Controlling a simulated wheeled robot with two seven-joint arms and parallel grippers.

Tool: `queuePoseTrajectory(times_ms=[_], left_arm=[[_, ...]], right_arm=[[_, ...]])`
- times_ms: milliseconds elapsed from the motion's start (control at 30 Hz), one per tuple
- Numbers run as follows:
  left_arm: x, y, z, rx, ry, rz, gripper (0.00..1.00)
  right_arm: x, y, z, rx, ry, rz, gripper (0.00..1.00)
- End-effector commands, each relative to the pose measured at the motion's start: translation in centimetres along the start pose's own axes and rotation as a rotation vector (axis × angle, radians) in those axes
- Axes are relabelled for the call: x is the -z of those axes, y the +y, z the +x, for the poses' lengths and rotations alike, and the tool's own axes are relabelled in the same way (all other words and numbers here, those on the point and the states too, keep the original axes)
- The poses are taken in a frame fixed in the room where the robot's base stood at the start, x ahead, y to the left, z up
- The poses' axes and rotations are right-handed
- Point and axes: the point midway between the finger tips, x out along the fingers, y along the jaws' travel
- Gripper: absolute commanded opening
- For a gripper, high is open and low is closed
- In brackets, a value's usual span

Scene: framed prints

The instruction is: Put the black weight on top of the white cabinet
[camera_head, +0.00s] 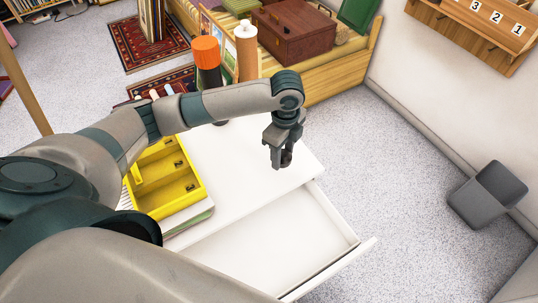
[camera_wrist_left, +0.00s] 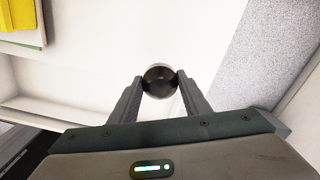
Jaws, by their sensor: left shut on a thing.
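The black weight (camera_wrist_left: 159,81) shows as a dark round piece between the fingers of my left gripper in the left wrist view. My left gripper (camera_head: 281,160) is shut on it. In the head view the gripper points down above the right part of the white cabinet's top (camera_head: 245,162), and the weight (camera_head: 287,158) shows as a small dark shape at the fingertips. I cannot tell whether the weight touches the top. The cabinet's drawer (camera_head: 290,235) stands open in front and looks empty. My right gripper is not in view.
A yellow tray (camera_head: 186,188) lies on the cabinet's left part, on something flat. A dark bottle with an orange cap (camera_head: 206,52) and a brown bottle with a white cap (camera_head: 246,50) stand at the back. A grey bin (camera_head: 487,195) stands on the floor at right.

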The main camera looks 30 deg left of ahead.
Motion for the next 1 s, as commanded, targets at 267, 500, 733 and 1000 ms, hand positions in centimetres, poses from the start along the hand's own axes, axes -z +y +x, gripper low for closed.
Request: queuePoseTrajectory(times_ms=[267,500,733,1000], left_arm=[[-4.3,-0.7,2.5,-0.001,0.000,-0.003,0.15],[-5.1,-0.8,3.0,0.002,0.001,0.000,0.15],[-5.0,-0.8,3.1,0.001,0.001,0.000,0.15],[-5.0,-0.7,5.7,-0.002,0.000,0.000,0.15]], right_arm=[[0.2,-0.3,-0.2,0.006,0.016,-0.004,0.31],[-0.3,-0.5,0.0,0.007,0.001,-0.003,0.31],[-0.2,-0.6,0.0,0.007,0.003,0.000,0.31],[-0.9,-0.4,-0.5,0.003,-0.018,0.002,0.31]])
